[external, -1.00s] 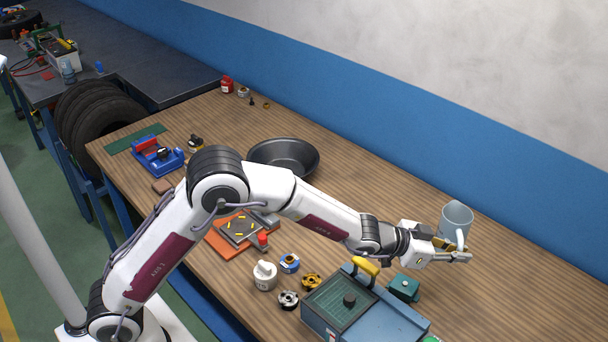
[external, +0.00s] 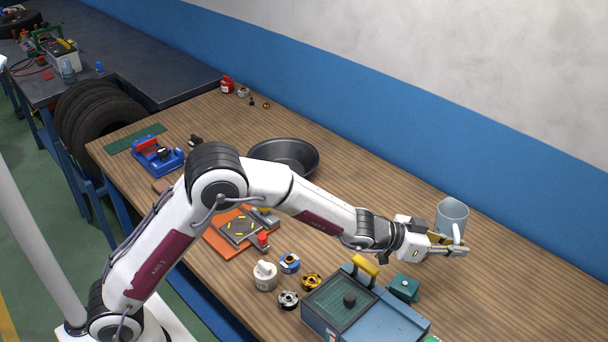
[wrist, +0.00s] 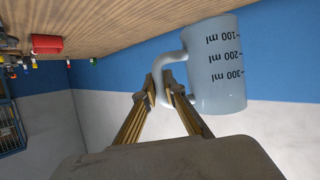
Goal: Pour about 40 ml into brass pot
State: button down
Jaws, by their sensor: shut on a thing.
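A pale grey-blue measuring jug (external: 451,219) stands roughly upright at the right of the wooden bench in the external view. The wrist view shows its handle and its 100, 200 and 300 ml marks on the jug (wrist: 218,75). My gripper (external: 461,248) is shut on the jug's handle, and its fingers (wrist: 161,88) show on either side of the handle in the wrist view. I cannot tell whether the jug's base is clear of the bench. The liquid inside is not visible. I see no clearly brass-coloured pot; my arm hides part of the bench.
A dark wide bowl (external: 285,157) sits mid-bench behind my arm. A blue-grey box with a yellow handle (external: 352,308) and a small teal block (external: 403,287) are in front of my gripper. A white container (external: 265,276) and small round parts lie nearby.

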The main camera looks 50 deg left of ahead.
aim_at(440, 215)
jog(key=shift+w+a+r+n+h, duration=0.15)
jog(key=shift+a+r+n+h, duration=0.25)
jog(key=shift+r, duration=0.15)
jog(key=a+n+h, duration=0.1)
jog(key=w+a+r+n, duration=0.1)
jog(key=shift+a+n+h, duration=0.3)
jog(key=shift+a+h, duration=0.05)
jog(key=shift+h, duration=0.05)
jog(key=shift+w+a+r+n+h, duration=0.15)
jog(key=shift+a+n, duration=0.1)
jog(key=shift+a, duration=0.1)
jog(key=shift+w+a+r+n+h, duration=0.1)
jog(key=shift+a+r+n+h, duration=0.05)
jog(key=shift+a+n, duration=0.15)
jog(key=shift+w+a+r+n+t+h, duration=0.2)
jog(key=shift+a+r+n+t+h, duration=0.2)
jog(key=shift+a+n, duration=0.25)
jog(key=a+n, duration=0.1)
jog(key=n+t+h, duration=0.1)
jog(key=n, duration=0.1)
jog(key=shift+w+a, duration=0.3)
jog(key=shift+a, duration=0.05)
jog(key=shift+w+a+r+n+h+b, duration=0.2)
jog(key=shift+a+r+n+h+b, duration=0.15)
jog(key=shift+a+r+n, duration=0.35)
jog(key=shift+d+t, duration=0.1)
jog(key=shift+t, duration=0.2)
jog(key=shift+w+a+f+n+t+h, duration=0.2)
jog(key=shift+a+n+t, duration=0.25)
jog(key=shift+n, duration=0.55)
